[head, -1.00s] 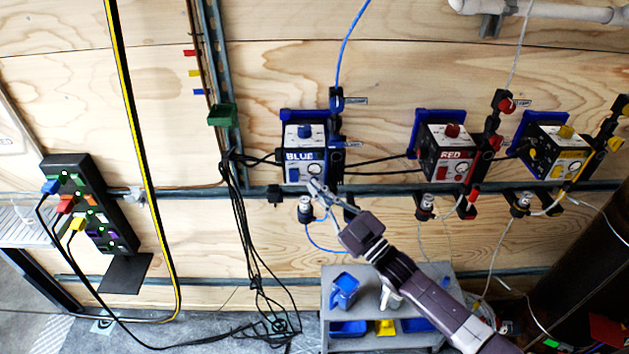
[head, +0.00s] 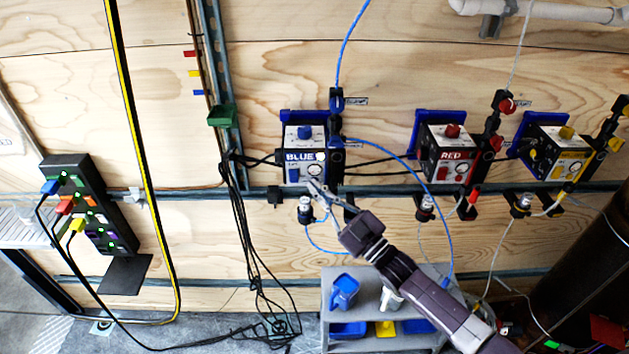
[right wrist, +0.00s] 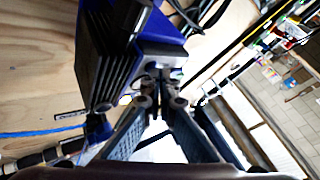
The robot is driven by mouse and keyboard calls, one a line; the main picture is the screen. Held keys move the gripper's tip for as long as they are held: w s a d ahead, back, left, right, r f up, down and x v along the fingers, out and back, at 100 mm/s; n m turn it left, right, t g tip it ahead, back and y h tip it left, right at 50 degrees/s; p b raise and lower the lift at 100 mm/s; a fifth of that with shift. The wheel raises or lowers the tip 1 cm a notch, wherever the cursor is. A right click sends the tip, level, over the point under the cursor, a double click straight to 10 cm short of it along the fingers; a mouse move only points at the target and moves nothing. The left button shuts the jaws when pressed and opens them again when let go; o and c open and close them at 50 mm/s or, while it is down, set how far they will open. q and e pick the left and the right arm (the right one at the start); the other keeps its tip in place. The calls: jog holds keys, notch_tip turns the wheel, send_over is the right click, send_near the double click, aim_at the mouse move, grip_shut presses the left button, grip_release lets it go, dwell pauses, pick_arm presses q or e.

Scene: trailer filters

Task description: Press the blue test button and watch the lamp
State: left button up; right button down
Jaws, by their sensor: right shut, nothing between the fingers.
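The blue-labelled box (head: 304,157) is mounted on the plywood wall, with a blue knob on top. A small blue button (head: 293,174) seems to sit low on its front. A pale round spot (head: 320,156) shows on its right side; I cannot tell if it is a lamp or lit. My right gripper (head: 315,188) is shut and empty at the box's lower edge; I cannot tell whether it touches. In the right wrist view its closed fingertips (right wrist: 160,84) are close to the dark finned box (right wrist: 118,50). My left gripper is not in view.
Red (head: 446,153) and yellow (head: 556,153) boxes stand to the right. A blue hose (head: 418,178) arcs right of the blue box. A grey cart (head: 327,300) is below, a black socket strip (head: 105,195) at left. Black cables hang left of the box.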

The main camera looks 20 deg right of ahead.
jog(key=shift+s+a, duration=0.15)
jog(key=shift+s, duration=0.5)
jog(key=shift+p, duration=0.3)
jog(key=s+p, duration=0.1)
jog(key=s, duration=0.1)
jog(key=s+a+p, duration=0.1)
jog(key=s, duration=0.1)
jog(key=shift+s+a, duration=0.2)
jog(key=shift+s, duration=0.2)
